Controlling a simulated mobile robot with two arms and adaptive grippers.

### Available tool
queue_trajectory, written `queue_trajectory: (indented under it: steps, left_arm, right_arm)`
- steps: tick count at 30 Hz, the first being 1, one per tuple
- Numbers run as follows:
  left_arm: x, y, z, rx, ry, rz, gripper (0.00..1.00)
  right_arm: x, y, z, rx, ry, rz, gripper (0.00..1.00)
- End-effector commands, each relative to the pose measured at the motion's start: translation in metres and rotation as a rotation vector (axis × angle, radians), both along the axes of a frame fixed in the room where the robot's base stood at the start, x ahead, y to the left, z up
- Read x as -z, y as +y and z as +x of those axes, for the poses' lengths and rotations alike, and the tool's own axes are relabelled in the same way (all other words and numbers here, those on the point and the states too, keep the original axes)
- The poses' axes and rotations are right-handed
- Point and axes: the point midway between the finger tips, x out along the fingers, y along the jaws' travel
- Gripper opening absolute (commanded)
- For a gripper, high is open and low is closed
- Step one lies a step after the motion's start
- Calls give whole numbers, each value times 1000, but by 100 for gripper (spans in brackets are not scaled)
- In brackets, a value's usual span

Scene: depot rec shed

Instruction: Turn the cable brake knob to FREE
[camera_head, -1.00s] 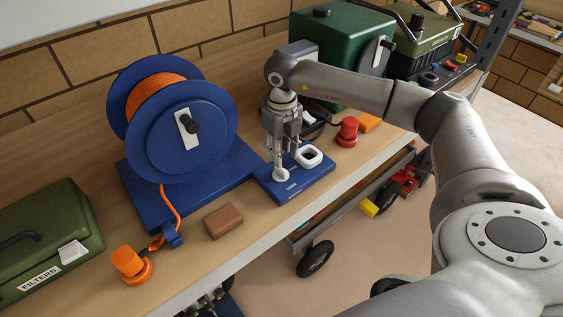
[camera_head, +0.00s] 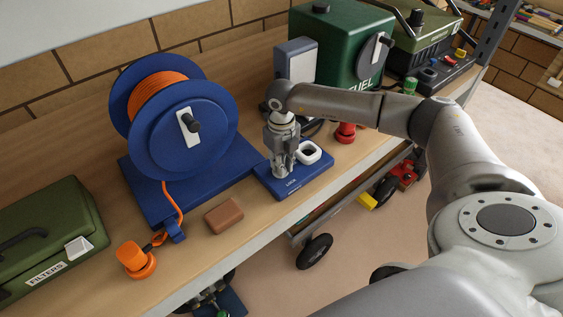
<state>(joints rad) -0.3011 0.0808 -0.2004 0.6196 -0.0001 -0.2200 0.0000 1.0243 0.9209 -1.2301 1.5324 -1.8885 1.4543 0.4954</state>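My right gripper (camera_head: 281,166) points down over the small blue plate (camera_head: 317,177) at the front of the bench. Its fingers are low at the plate's left part, and whether they are open or shut on something cannot be told. A white rounded ring-like part (camera_head: 309,153) shows on the plate just right of the fingers. White lettering is on the plate's front, too small to read surely now. No brake knob can be made out clearly; the fingers cover part of the plate. The blue cable reel (camera_head: 182,146) with orange cable stands to the left. My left gripper is not in view.
An orange plug (camera_head: 136,260), a brown block (camera_head: 224,216) and a green FILTERS case (camera_head: 45,243) lie left of the plate. A red knob-like thing (camera_head: 346,132) and a green fuel box (camera_head: 341,50) stand behind right. The bench's front edge is close to the plate.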

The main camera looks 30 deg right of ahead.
Motion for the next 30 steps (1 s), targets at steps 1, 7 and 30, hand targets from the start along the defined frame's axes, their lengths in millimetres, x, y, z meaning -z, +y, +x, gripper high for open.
queue_trajectory:
  steps: [1,7,30]
  left_arm:
    - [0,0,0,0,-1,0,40]
    - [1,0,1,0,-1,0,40]
    - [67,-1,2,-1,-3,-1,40]
  right_arm:
    - [0,0,0,0,0,0,0]
    - [0,0,0,-6,-1,0,0]
    - [4,-3,2,-526,-3,-1,0]
